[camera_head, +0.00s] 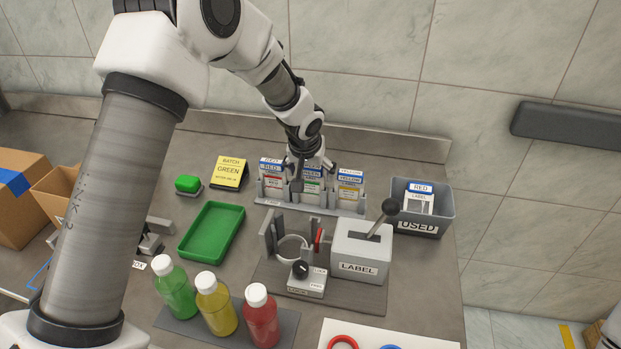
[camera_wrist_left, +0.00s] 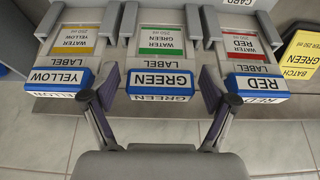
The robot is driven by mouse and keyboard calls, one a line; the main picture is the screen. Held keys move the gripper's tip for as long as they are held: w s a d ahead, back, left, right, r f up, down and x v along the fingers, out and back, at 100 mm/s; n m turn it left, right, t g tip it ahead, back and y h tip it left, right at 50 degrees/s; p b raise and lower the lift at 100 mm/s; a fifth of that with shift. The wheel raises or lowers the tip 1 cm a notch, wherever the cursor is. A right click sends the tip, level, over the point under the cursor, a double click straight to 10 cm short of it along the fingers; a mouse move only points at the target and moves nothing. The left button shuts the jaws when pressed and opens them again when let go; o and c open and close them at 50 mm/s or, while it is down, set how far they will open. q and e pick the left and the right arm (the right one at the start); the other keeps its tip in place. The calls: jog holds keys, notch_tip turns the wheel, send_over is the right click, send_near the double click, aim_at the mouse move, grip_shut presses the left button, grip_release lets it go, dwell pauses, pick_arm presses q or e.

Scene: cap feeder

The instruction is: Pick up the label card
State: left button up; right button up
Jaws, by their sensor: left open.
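A rack (camera_head: 318,208) holds three label cards in a row: a red card (camera_head: 272,184), a green card (camera_head: 312,187) and a yellow card (camera_head: 350,189). My left gripper (camera_head: 303,172) is open at the middle of the rack and partly covers the green card. In the left wrist view, its fingers (camera_wrist_left: 160,82) stand on either side of the blue-topped green card (camera_wrist_left: 160,82), with the yellow card (camera_wrist_left: 70,75) and red card (camera_wrist_left: 252,84) beyond them. Contact with the green card cannot be told. My right gripper is not in view.
A yellow "BATCH GREEN" sign (camera_head: 230,172), green tray (camera_head: 212,231) and green button (camera_head: 188,184) stand left of the rack. A grey "LABEL" press (camera_head: 358,254) with a lever stands in front; a "USED" bin (camera_head: 446,214) is at right. Three bottles (camera_head: 214,303) stand at the front.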

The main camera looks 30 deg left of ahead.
pick_arm(q)
jog(key=shift+s+r, duration=0.1)
jog(key=shift+s, duration=0.05)
jog(key=c, duration=0.5)
jog(key=shift+c, duration=1.3)
